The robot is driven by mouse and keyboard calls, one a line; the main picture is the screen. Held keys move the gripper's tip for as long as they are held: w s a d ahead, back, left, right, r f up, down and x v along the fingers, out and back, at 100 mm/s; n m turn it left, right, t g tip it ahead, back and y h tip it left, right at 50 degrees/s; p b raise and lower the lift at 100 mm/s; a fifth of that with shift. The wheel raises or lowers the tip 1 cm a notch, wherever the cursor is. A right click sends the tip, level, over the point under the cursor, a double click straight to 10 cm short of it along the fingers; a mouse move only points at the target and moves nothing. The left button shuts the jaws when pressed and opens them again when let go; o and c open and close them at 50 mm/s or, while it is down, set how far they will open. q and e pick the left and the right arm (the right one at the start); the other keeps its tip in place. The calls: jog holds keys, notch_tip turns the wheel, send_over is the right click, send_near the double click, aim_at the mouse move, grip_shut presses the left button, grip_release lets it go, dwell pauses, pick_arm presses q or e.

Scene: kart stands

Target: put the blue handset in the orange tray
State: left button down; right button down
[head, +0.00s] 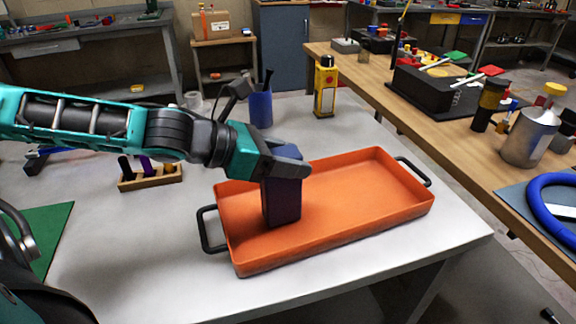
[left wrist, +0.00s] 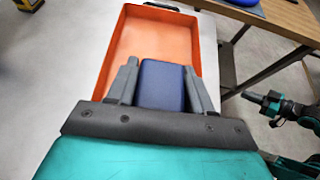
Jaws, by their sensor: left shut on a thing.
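The blue handset (head: 283,200) is a dark blue upright block, held over the left part of the orange tray (head: 350,208). My left gripper (head: 285,160) is shut on its upper end. In the left wrist view the handset (left wrist: 162,84) sits between the two fingers (left wrist: 163,88), with the tray (left wrist: 155,40) beyond. In the head view its lower end is inside the tray's outline; I cannot tell whether it touches the tray floor. The tray is otherwise empty.
A blue cup (head: 261,108) and a yellow bottle (head: 325,86) stand behind the tray on the grey table. A wooden block holder (head: 150,178) stands to the left, near a green mat (head: 48,235). A wooden bench (head: 440,122) with tools runs along the right.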

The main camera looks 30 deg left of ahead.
pick_arm(q)
jog(key=shift+f, duration=0.3)
jog(key=shift+c, duration=2.2)
grip_release()
pick_arm(e)
jog(key=shift+w+r, duration=0.1)
jog(key=shift+w, duration=0.1)
pick_arm(q)
jog(key=shift+r, duration=0.1)
